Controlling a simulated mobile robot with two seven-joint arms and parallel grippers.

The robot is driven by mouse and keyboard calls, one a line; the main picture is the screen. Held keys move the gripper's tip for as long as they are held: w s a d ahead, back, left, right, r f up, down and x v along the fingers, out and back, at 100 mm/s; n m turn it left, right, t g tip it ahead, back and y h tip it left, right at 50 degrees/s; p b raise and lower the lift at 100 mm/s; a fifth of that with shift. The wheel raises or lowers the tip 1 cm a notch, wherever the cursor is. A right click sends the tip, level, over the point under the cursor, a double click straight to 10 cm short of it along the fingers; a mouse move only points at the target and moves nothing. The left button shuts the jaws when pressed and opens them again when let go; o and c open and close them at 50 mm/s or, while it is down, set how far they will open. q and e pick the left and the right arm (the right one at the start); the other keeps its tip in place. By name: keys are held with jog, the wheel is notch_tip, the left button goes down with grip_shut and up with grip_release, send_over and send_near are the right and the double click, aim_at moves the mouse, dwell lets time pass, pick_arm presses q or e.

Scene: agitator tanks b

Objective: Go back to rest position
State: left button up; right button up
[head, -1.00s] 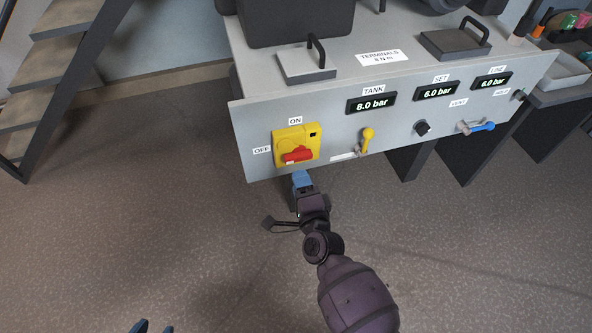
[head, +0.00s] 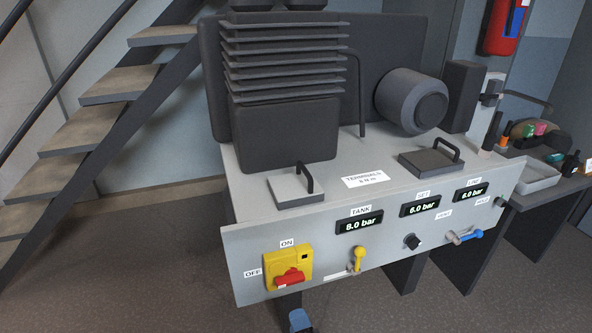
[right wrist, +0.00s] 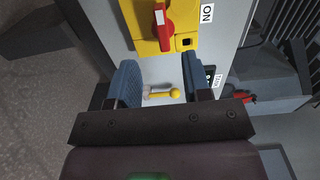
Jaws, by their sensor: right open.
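My right gripper (head: 299,320) is at the bottom edge of the head view, below the front panel (head: 330,245). Only its blue fingers show there. In the right wrist view the two blue fingers of my right gripper (right wrist: 160,80) stand apart, with nothing between them. The yellow switch (head: 270,262) with its red handle (head: 290,278) is on the panel above the gripper. The handle lies roughly level, pointing along the OFF side. The switch also shows past the fingers in the right wrist view (right wrist: 183,14). My left gripper is out of view.
A small yellow lever (head: 358,258), a black knob (head: 412,242) and a blue valve handle (head: 466,236) stick out from the panel. A finned machine (head: 283,90) stands on top. Stairs (head: 110,90) rise at the left. The floor (head: 130,270) at left is clear.

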pick_arm(q)
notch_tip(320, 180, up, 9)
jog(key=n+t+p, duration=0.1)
jog(key=p, duration=1)
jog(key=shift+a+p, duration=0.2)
jog(key=shift+p, duration=0.1)
pick_arm(e)
jog(key=s+d+r+n+g+h, duration=0.2)
jog(key=s+d+n, duration=0.5)
jog(key=s+d, duration=0.6)
jog(key=s+d+r+n+g+h, duration=0.3)
jog(key=s+d+r+n, duration=0.4)
jog(key=s+d, duration=0.6)
jog(key=s+n+g, duration=0.1)
jog(key=s, duration=0.3)
jog(key=shift+d+h, duration=0.2)
jog(key=shift+h, duration=0.1)
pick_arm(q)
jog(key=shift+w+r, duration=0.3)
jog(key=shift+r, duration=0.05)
pick_arm(e)
jog(key=shift+w, duration=0.1)
jog(key=shift+c, duration=0.4)
